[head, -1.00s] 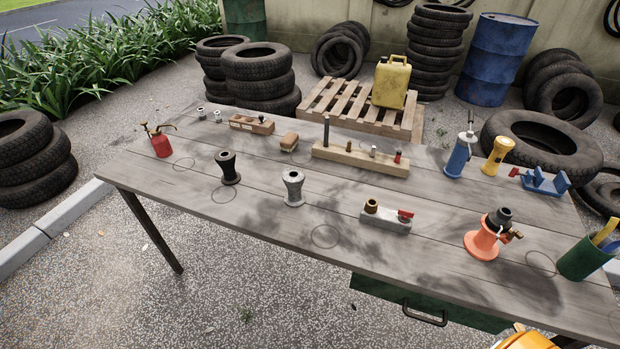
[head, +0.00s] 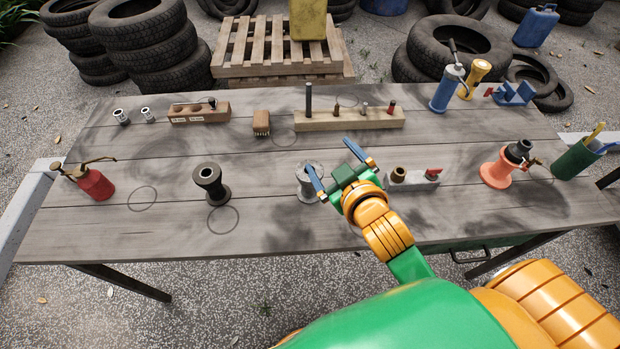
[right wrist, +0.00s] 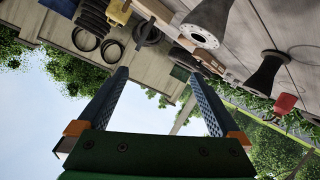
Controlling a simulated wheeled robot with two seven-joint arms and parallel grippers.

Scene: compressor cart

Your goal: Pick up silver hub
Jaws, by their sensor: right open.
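The silver hub (head: 303,186) is a flanged spool, upright on the wooden table. In the head view one finger of my right gripper (head: 327,152) crosses in front of it. The right gripper is open, with its blue fingers apart and nothing between them. In the right wrist view the silver hub (right wrist: 208,22) is at the top, right of the open fingers (right wrist: 158,73) and outside the gap between them. A similar black hub (head: 211,184) stands to the left on the table and also shows in the wrist view (right wrist: 264,80). My left gripper is not in view.
A grey block with a brass bushing and red part (head: 413,180) sits close right of my gripper. A wooden block with pegs (head: 340,121) lies behind. A red oil can (head: 95,183) is far left, an orange-based part (head: 500,172) right. The table (head: 110,222) is clear between hubs.

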